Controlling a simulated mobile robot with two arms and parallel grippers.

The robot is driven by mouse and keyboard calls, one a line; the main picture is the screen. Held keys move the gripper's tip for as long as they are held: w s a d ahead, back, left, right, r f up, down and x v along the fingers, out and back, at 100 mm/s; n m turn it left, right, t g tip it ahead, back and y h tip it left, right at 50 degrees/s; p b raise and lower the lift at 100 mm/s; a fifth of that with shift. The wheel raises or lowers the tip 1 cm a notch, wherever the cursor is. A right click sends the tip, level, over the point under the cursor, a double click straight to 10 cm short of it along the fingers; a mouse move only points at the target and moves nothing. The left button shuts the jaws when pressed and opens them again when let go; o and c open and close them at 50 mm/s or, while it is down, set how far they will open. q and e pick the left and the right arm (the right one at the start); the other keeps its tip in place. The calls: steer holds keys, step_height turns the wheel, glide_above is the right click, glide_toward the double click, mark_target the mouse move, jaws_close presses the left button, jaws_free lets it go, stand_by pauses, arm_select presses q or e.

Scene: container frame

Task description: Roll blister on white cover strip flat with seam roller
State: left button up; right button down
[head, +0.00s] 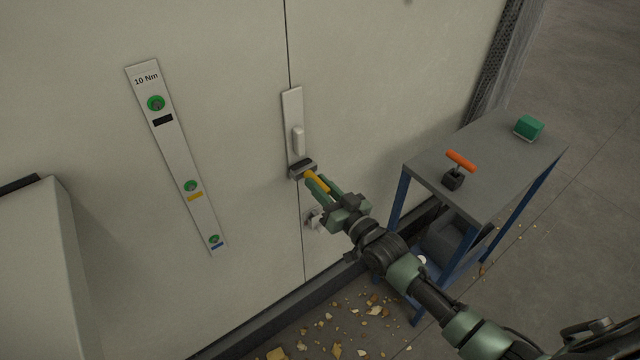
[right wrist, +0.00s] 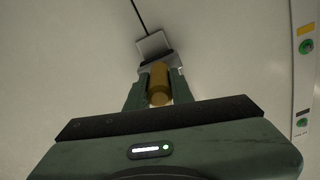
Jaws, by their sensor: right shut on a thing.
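The white cover strip (head: 292,105) runs upright over the dark seam in the pale wall. A raised oblong blister (head: 298,140) stands out on its lower half. My right gripper (head: 321,186) is shut on the yellow handle (head: 316,181) of the seam roller. The roller's dark head (head: 301,168) is at the strip's lower end, just below the blister; I cannot tell whether it presses on the strip. In the right wrist view the yellow handle (right wrist: 159,84) sits between the fingers, with a pale piece (right wrist: 153,45) beyond it. My left gripper is not in view.
A blue-legged cart (head: 480,155) at right carries an orange-handled tool (head: 460,161) and a green block (head: 528,127). A "10 Nm" strip (head: 172,150) is on the wall at left. A pale box (head: 40,260) stands at far left. Yellowish debris (head: 375,299) litters the floor below.

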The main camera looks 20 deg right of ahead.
steer(key=shift+f+p, duration=0.35)
stand_by(1.2)
steer(key=shift+r, duration=0.1)
steer(key=shift+w+r+p, duration=0.1)
steer(key=shift+r+p, duration=1.25)
steer(key=shift+r, duration=0.15)
